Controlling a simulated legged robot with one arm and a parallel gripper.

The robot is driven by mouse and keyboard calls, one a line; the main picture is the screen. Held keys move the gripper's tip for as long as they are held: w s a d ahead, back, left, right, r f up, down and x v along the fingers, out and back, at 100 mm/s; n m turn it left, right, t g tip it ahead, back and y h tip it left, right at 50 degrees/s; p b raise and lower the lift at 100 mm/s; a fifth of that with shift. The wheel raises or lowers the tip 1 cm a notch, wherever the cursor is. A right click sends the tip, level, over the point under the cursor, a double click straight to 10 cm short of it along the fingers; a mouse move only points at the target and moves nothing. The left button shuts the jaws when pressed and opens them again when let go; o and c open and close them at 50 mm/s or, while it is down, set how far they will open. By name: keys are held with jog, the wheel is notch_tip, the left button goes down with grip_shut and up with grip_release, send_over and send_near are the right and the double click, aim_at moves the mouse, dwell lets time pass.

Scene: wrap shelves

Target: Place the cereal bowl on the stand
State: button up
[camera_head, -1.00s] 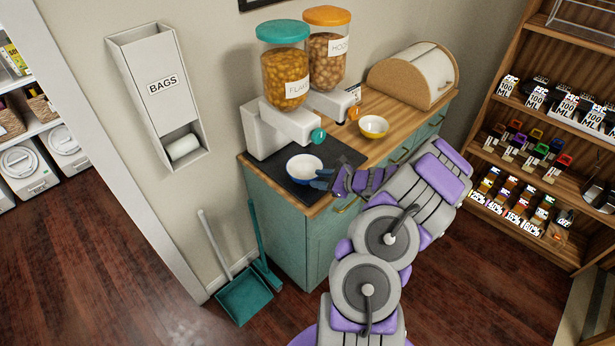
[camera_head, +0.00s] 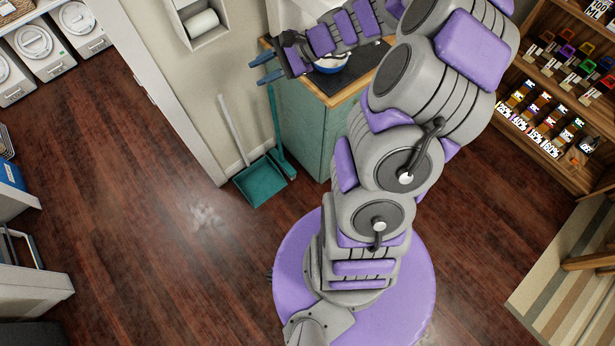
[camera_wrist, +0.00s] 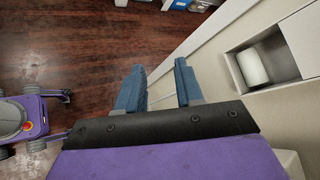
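A blue-and-white bowl (camera_head: 332,67) sits on a dark mat (camera_head: 362,62) at the near end of the green cabinet's wooden top. My arm hides part of the bowl. My gripper (camera_head: 263,69) points left, past the cabinet's left edge and apart from the bowl. In the wrist view my gripper (camera_wrist: 159,68) has its two blue fingers spread apart, with nothing between them. I cannot tell which thing is the stand. The food dispensers and the yellow bowl are out of view now.
A teal dustpan (camera_head: 261,182) stands on the floor by the wall. A shelf of small goods (camera_head: 545,105) stands at the right.

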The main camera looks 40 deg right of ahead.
jog(key=s+a+r+n+g+h, duration=0.1)
jog(key=s+a+r+n+g, duration=0.15)
jog(key=s+a+n, duration=0.35)
jog(key=s+a+r+n+g+h, duration=0.2)
jog(key=s+a+n+g, duration=0.15)
jog(key=s+a, duration=0.45)
jog(key=s+d+n+g+h, duration=0.1)
jog(key=s+d+n+h, duration=0.1)
jog(key=s, duration=0.7)
jog(key=s+d+r+n+g+h, duration=0.1)
jog(key=s+n+h, duration=0.3)
jog(key=s, duration=0.4)
jog(key=shift+s+d+n+h, duration=0.35)
jog(key=shift+d+h, duration=0.25)
